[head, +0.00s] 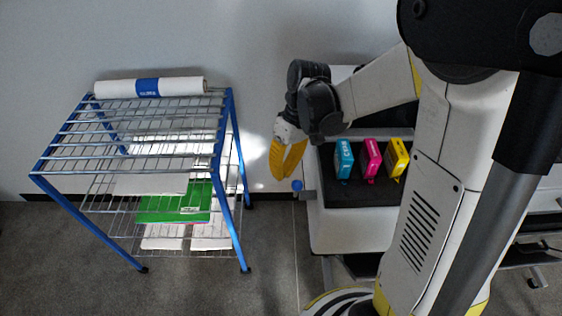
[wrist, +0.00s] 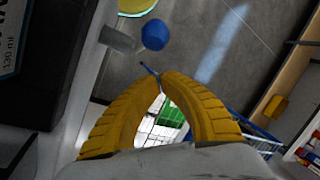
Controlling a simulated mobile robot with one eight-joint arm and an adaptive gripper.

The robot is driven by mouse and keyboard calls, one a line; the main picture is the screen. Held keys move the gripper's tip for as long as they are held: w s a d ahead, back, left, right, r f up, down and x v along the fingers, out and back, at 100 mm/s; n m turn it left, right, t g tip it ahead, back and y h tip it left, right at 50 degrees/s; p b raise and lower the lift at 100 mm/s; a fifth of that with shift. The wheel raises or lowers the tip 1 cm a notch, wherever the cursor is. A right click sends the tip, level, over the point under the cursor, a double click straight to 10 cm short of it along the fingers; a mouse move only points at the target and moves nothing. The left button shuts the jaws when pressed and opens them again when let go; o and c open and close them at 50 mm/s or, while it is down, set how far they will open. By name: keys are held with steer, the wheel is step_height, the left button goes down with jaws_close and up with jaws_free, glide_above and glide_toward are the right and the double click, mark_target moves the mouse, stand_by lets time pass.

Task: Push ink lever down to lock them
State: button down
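The ink lever has a round blue knob (head: 297,185) at the left side of the white printer (head: 335,232). In the wrist view the blue knob (wrist: 154,34) sits beside a short grey stub (wrist: 117,38). My gripper (head: 282,177) has yellow fingers pointing down, just left of and above the knob. In the wrist view my gripper's fingertips (wrist: 161,76) meet, with nothing between them, and the knob lies just beyond them. Cyan (head: 344,160), magenta (head: 371,158) and yellow (head: 397,157) cartridges stand in the printer's dark tray. My arm hides the tray's right part.
A blue-framed wire rack (head: 232,150) stands to the left, with a white roll (head: 178,86) on top and a green pack (head: 160,205) below. Open floor lies between rack and printer. In the wrist view a dark labelled block (wrist: 60,50) fills the left edge.

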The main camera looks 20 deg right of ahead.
mark_target(296, 189)
steer(key=shift+s+d+r, duration=0.3)
steer(key=shift+s, duration=0.3)
steer(key=shift+s+d+r, duration=0.25)
steer(key=shift+s, duration=0.35)
steer(key=shift+s+a+t+h+p, duration=0.2)
steer(key=shift+s+t+h+p, duration=0.15)
steer(key=shift+s+t, duration=0.5)
steer(key=s+t, duration=0.1)
steer(key=t, duration=0.1)
steer(key=s+t+h, duration=0.1)
steer(key=t, duration=0.1)
steer(key=s+a+f+t, duration=0.1)
steer(key=t, duration=0.1)
steer(key=shift+a+n+h, duration=0.1)
steer(key=shift+n+h, duration=0.25)
steer(key=shift+n, duration=0.05)
steer(key=shift+w+f, duration=0.1)
steer(key=shift+w+d+b, duration=0.25)
steer(key=shift+w+b, duration=0.25)
steer(key=shift+w, duration=0.1)
